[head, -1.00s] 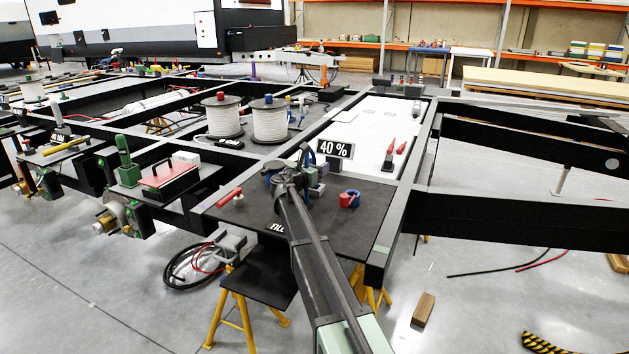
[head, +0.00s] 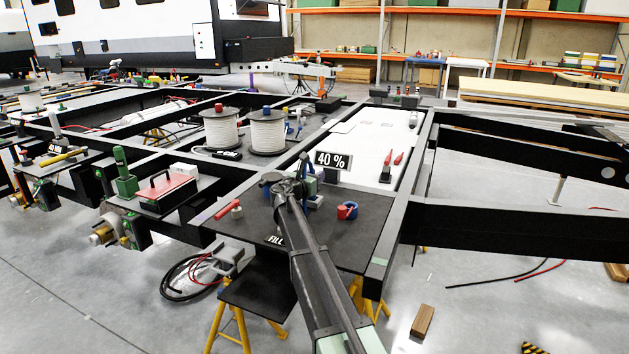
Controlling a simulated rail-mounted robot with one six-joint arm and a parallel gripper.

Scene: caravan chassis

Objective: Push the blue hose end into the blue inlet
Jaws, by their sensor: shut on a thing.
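My gripper (head: 287,187) is over the black board (head: 370,232), seen from behind along my arm. The arm's end hides most of its fingers. It is shut, and what it holds is largely hidden; a thin blue piece (head: 309,167), which looks like the blue hose, rises just right of it. A small grey-green block (head: 314,201) stands on the board close to the gripper's right. I cannot make out the blue inlet, or whether the hose end touches it.
A red and blue ring-shaped piece (head: 347,211) lies right of the gripper; a red-handled tool (head: 230,210) lies left. A "40 %" sign (head: 333,160) stands behind. White cable reels (head: 223,128) stand back left. Black chassis beams (head: 401,220) border the board.

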